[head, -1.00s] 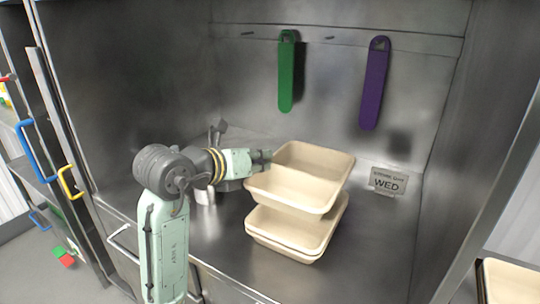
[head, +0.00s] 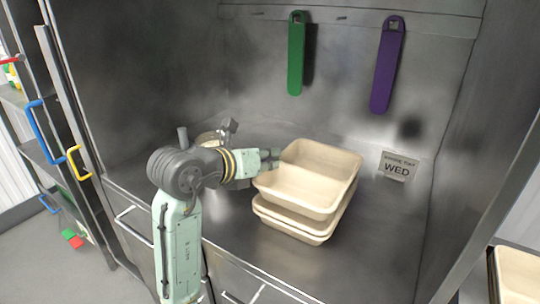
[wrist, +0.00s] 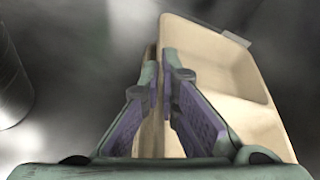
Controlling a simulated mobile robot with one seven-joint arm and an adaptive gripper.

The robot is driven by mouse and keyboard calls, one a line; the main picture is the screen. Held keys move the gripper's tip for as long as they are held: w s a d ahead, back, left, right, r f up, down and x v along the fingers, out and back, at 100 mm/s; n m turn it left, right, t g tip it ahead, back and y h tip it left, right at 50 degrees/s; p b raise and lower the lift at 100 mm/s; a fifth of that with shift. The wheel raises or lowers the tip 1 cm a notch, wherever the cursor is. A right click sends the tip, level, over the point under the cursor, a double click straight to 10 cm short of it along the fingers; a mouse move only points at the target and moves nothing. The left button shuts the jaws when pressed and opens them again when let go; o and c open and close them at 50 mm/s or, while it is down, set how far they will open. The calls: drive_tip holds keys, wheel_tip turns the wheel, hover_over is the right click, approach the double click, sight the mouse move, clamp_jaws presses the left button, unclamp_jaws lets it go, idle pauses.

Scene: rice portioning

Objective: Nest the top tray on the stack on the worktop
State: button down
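The top tray (head: 312,180), beige and rectangular with an open top, sits just above or on the stack of similar trays (head: 290,228) on the worktop; whether it touches the stack I cannot tell. The stack's stepped rims show below its near side. My gripper (head: 272,159) is at the top tray's left edge. In the wrist view my gripper's fingers (wrist: 168,85) are closed on the tray wall, and the tray (wrist: 222,75) extends to the right. The far contact side of the wall is hidden by the fingers.
A WED sign (head: 398,167) stands at the back right. Green (head: 296,55) and purple (head: 387,66) tools hang on the back wall. The worktop (head: 365,245) is clear to the right. Another tray (head: 518,275) is at lower right.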

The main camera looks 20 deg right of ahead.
sight(270, 172)
drive_tip(key=shift+f+b, duration=1.75)
drive_tip(key=shift+b, duration=0.2)
drive_tip(key=c, duration=2.3)
unclamp_jaws()
drive_tip(key=o, duration=0.6)
drive_tip(key=v, duration=1.2)
drive_tip(key=shift+r, duration=0.1)
drive_tip(key=shift+w, duration=0.1)
